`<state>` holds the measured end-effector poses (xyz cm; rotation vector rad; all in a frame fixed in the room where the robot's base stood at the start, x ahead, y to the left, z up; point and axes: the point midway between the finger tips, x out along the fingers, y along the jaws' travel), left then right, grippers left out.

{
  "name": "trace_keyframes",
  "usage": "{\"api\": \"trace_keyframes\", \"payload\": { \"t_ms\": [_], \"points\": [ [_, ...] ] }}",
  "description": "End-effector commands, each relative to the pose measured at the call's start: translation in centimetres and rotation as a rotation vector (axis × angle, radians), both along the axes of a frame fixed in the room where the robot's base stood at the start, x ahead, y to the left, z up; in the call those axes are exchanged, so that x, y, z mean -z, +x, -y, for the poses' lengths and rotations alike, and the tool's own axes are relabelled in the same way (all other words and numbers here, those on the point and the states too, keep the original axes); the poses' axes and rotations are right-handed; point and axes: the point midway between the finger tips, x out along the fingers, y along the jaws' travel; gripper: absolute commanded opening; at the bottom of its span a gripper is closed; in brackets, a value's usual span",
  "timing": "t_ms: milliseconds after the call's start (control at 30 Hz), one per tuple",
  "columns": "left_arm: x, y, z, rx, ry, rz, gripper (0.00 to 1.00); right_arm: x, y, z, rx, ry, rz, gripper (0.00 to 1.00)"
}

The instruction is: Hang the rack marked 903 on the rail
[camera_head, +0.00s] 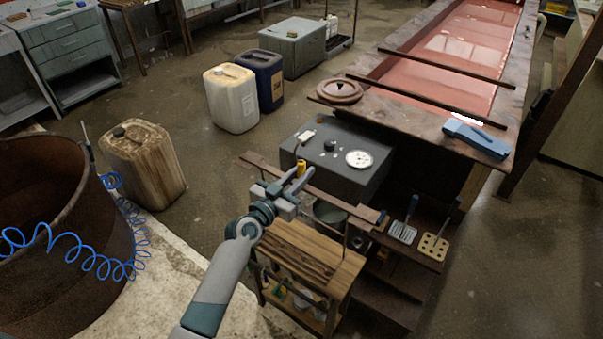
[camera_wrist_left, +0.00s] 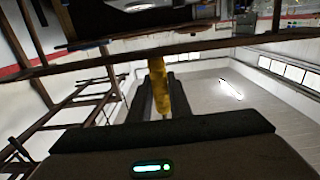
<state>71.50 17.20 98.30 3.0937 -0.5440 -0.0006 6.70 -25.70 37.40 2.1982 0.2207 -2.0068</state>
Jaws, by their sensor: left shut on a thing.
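My left gripper (camera_head: 296,184) comes in from the lower left in the head view, above a wooden shelf unit. It is shut on a yellow grip (camera_head: 301,168), which stands up between the fingers in the left wrist view (camera_wrist_left: 158,88). What hangs below the grip is hidden by the gripper. A long brown bar (camera_head: 340,204), which may be the rail, runs behind and beside the gripper. A grey slotted rack (camera_head: 403,232) and a yellow rack with holes (camera_head: 433,246) lie on a shelf at the right. No mark 903 is legible. My right gripper is not in view.
A dark box (camera_head: 340,178) with a dial stands behind the gripper. A long tank of red liquid (camera_head: 455,50) lies beyond, with bars across it and a blue tool (camera_head: 477,138) on its edge. A rusty drum (camera_head: 65,220) and blue coiled hose (camera_head: 75,250) are at left.

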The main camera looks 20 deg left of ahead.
Motion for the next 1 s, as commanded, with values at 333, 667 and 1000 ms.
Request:
{"api": "trace_keyframes", "payload": {
  "t_ms": [333,667,1000],
  "points": [
    [-1.5,0.0,0.0,-0.001,0.001,0.004,0.0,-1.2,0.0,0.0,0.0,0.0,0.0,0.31],
    [-2.8,0.0,0.0,0.0,0.001,0.004,0.0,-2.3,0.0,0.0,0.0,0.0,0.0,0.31],
    [-3.3,0.0,0.0,0.0,0.0,0.003,0.0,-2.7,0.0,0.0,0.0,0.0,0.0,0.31]
  ]
}}
